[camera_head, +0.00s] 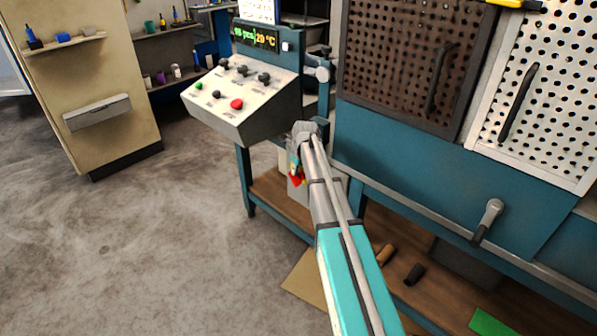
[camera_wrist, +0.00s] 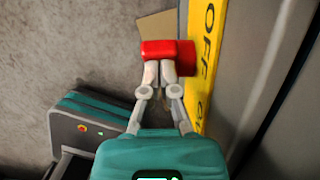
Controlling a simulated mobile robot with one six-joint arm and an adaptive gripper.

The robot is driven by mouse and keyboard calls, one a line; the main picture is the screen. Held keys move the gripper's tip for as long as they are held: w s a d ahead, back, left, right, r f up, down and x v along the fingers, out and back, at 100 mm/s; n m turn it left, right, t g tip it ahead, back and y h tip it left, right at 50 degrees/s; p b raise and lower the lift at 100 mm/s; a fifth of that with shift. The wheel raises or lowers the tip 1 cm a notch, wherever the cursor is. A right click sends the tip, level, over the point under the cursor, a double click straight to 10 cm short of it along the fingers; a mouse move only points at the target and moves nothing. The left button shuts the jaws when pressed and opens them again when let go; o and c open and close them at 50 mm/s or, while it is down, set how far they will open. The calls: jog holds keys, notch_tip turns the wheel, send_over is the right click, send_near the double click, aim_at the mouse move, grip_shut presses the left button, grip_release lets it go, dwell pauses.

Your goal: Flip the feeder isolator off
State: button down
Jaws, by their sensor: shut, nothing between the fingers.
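The isolator's red handle (camera_wrist: 168,50) shows in the wrist view, just beyond my fingertips, lying crosswise beside a yellow strip (camera_wrist: 205,60) lettered OFF. My gripper (camera_wrist: 160,76) is shut with its fingertips together at the handle's near edge; I cannot tell whether they touch. In the head view a small red part (camera_head: 297,181), apparently the same handle, shows on a grey box (camera_head: 296,195) low beside the bench's left end. My arm hides much of the box, and the gripper is small and mostly hidden there.
A sloped control console (camera_head: 215,115) with several knobs and a red button stands above and left. Perforated panels (camera_head: 400,65) and a lever (camera_head: 488,215) are on the teal bench to the right. A lower wooden shelf (camera_head: 275,190) holds loose parts. Floor at left is clear.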

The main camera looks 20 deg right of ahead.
aim_at(297, 180)
jog(key=shift+w+a, duration=0.2)
jog(key=shift+w, duration=0.25)
jog(key=shift+w+a+f, duration=0.1)
jog(key=shift+w, duration=0.05)
dwell(0.6)
jog(key=r+p, duration=0.1)
jog(key=s+r+p, duration=0.2)
jog(key=r, duration=0.1)
jog(key=shift+d+p, duration=0.35)
jog(key=shift+d, duration=0.05)
notch_tip(297, 180, up, 9)
jog(key=w+a+p, duration=0.1)
jog(key=w+p, duration=0.1)
jog(key=p, duration=0.7)
jog(key=shift+w, duration=0.15)
jog(key=shift+r, duration=0.1)
